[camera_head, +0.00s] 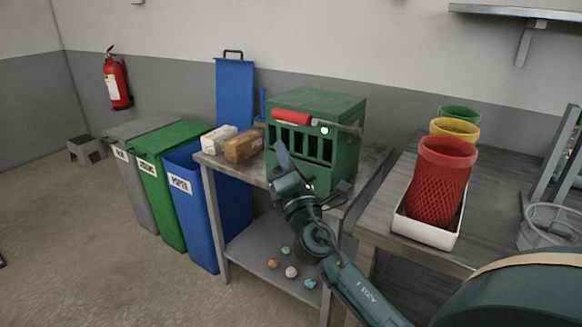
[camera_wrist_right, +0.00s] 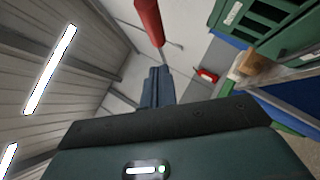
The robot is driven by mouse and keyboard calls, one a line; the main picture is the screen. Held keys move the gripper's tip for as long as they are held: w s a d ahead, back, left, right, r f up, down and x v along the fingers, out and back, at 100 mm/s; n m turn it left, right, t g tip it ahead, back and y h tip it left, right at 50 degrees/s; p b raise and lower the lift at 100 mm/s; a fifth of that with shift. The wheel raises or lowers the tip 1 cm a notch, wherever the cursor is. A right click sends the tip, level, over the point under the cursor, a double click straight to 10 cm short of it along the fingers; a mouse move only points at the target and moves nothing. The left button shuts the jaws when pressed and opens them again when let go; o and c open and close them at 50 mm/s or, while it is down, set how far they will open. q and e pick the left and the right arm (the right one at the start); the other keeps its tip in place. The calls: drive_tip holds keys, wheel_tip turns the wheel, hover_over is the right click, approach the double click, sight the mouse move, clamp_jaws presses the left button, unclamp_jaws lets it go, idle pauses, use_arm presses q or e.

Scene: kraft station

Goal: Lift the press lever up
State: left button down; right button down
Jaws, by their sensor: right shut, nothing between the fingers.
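The green press (camera_head: 318,105) stands on a grey metal table and has a barred front. Its lever has a red grip (camera_head: 291,117) on a grey bar, lying across the upper front of the press. The red grip also shows at the top of the right wrist view (camera_wrist_right: 148,20), beyond the fingertips. My right gripper (camera_head: 281,154) is in front of the press, below the red grip and apart from it. Its fingers (camera_wrist_right: 157,88) are shut and empty. My left gripper is not in view.
Cardboard-coloured (camera_head: 243,146) and white (camera_head: 218,138) blocks sit left of the press. Green (camera_head: 170,165) and blue (camera_head: 205,205) bins stand left of the table. A red basket (camera_head: 444,185) in a white tray (camera_head: 412,228) stands on the right table. Small balls lie on the lower shelf (camera_head: 252,245).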

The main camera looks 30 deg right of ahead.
sight(282, 119)
drive_tip(key=d+r, duration=0.1)
drive_tip(key=w+d+r+p, duration=0.1)
drive_tip(key=shift+w+d+r, duration=0.2)
drive_tip(key=shift+w+r, duration=0.1)
drive_tip(key=shift+w+d+r, duration=0.1)
drive_tip(key=shift+d+r, duration=0.05)
drive_tip(key=shift+d, duration=0.15)
drive_tip(key=shift+p, duration=0.3)
